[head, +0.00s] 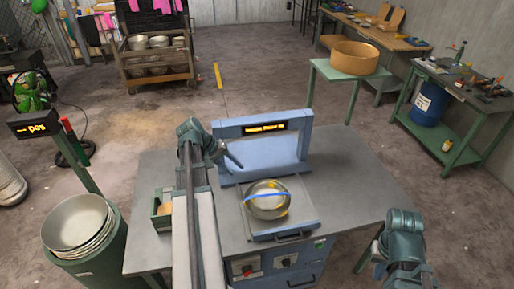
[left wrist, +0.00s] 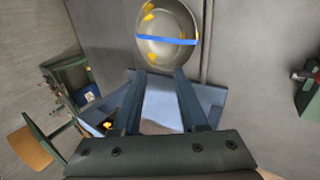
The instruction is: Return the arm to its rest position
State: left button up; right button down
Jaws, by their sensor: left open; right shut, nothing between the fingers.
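A metal bowl (head: 267,206) with a blue stripe and yellow patches sits on the flat plate of a blue machine (head: 262,158) on the grey table. The bowl also shows in the left wrist view (left wrist: 165,22), beyond the fingertips. My left arm reaches up from the bottom of the head view. My left gripper (head: 234,158) is left of and above the bowl there, apart from it. In the left wrist view my left gripper (left wrist: 165,73) has two spread fingers with nothing between them. My right gripper (head: 379,270) is low at the right, empty, past the table's right side; its fingers are hardly visible.
A green bin with stacked bowls (head: 78,222) stands at the left, below a "pcs" display (head: 33,125). A small green box (head: 161,210) is on the table left of my left arm. A tan round tub (head: 354,58) stands on a green stand behind. The table's right part is clear.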

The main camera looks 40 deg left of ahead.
pick_arm(q)
jog(key=w+d+f+m+g+y+b, duration=0.1)
jog(key=d+f+m+g+b, duration=0.25)
jog(key=d, duration=1.25)
jog(key=d+f+m+g+y+b, duration=0.15)
jog(key=d+f+m, duration=0.4)
jog(key=d, duration=1.05)
jog(key=s+d+m+y+b, duration=0.1)
jog(key=s+d+m, duration=0.1)
jog(key=d, duration=0.3)
jog(key=s+d+f+m+y, duration=0.1)
jog(key=s+d+m+y, duration=0.1)
jog(key=d, duration=0.4)
jog(key=shift+s+d+m+b, duration=0.15)
jog(key=shift+s+m+b, duration=0.2)
jog(key=shift+s, duration=0.4)
jog(key=shift+c, duration=1)
jog(key=shift+d, duration=0.1)
